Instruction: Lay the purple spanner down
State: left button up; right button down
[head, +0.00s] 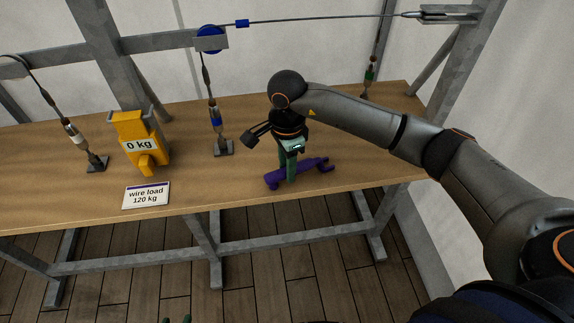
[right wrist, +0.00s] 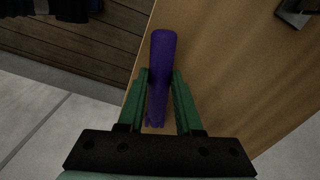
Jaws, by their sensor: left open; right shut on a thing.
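The purple spanner (head: 276,178) is at the front edge of the wooden bench (head: 60,190), lying level and slanting up to the right. My right gripper (head: 291,180) points down and is shut on its middle. The spanner is at or very close to the bench top; I cannot tell if it touches. In the right wrist view the spanner (right wrist: 162,50) runs between the two green fingers (right wrist: 160,78). Only the green fingertips of my left gripper (head: 176,320) show, open, at the bottom edge, well away from the spanner.
A yellow load gauge (head: 130,128) reading 0 kg and a sign (head: 146,195) reading "wire load 120 kg" stand left on the bench. Several wires with turnbuckles (head: 216,118) rise from it. The bench is clear right of the spanner.

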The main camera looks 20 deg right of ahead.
jog(key=shift+f, duration=0.15)
jog(key=shift+c, duration=0.9)
grip_release()
jog(key=shift+r+p, duration=0.7)
jog(key=shift+r, duration=0.85)
jog(key=shift+r+p, duration=1.9)
jog(key=shift+r, duration=1.1)
